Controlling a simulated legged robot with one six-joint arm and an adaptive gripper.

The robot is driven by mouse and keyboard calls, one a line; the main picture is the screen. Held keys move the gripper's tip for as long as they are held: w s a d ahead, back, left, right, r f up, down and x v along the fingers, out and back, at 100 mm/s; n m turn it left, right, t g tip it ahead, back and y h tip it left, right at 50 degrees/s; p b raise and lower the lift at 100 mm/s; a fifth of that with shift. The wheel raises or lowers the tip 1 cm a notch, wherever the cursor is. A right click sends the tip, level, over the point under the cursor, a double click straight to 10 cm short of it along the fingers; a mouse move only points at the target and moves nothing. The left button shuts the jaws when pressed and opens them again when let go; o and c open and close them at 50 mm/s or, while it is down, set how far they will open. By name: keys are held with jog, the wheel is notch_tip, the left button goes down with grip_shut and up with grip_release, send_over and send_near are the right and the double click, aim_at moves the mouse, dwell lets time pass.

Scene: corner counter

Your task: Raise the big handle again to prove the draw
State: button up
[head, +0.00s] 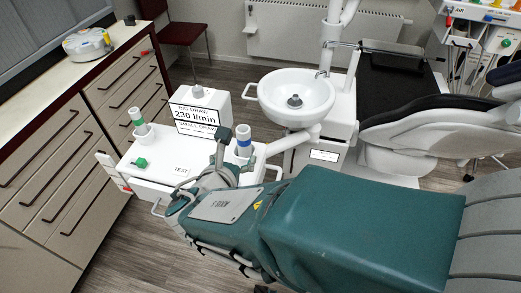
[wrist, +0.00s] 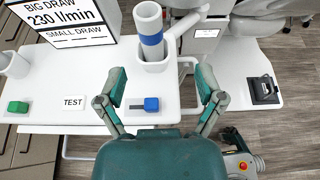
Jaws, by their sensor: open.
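The thicker handle, a white tube with a blue band (wrist: 151,38), stands upright in a white cup holder (wrist: 156,62). It also shows in the head view (head: 243,146). I take it for the big handle. My gripper (wrist: 161,78) is open and empty, its two fingers spread over the white tray's front, nearer me than the cup. In the head view my gripper (head: 231,152) hangs just left of the blue-banded tube, apart as far as I can tell. The sign (head: 198,120) reads BIG DRAW 230 l/min; its small-draw figure is cut off or unreadable.
A green-banded tube (head: 137,117) stands in the tray's left cup. A green knob (wrist: 18,107), a TEST label (wrist: 74,102) and a blue knob (wrist: 151,104) sit on the tray. The spittoon bowl (head: 296,92) is behind. Drawers (head: 55,150) line the left.

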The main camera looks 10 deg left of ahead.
aim_at(245, 140)
jog(key=x, duration=0.9)
jog(key=shift+w+a+f, duration=0.15)
jog(key=shift+w+a, duration=0.1)
jog(key=shift+w, duration=0.1)
jog(key=shift+w+f, duration=0.1)
jog(key=shift+w, duration=0.25)
jog(key=shift+w+a+f, duration=0.1)
jog(key=shift+w+f, duration=0.05)
jog(key=shift+a+f, duration=0.1)
jog(key=shift+a, duration=0.65)
jog(key=shift+d, duration=0.3)
jog(key=c, duration=0.9)
jog(key=shift+d, duration=0.2)
grip_shut()
jog(key=shift+d, duration=0.15)
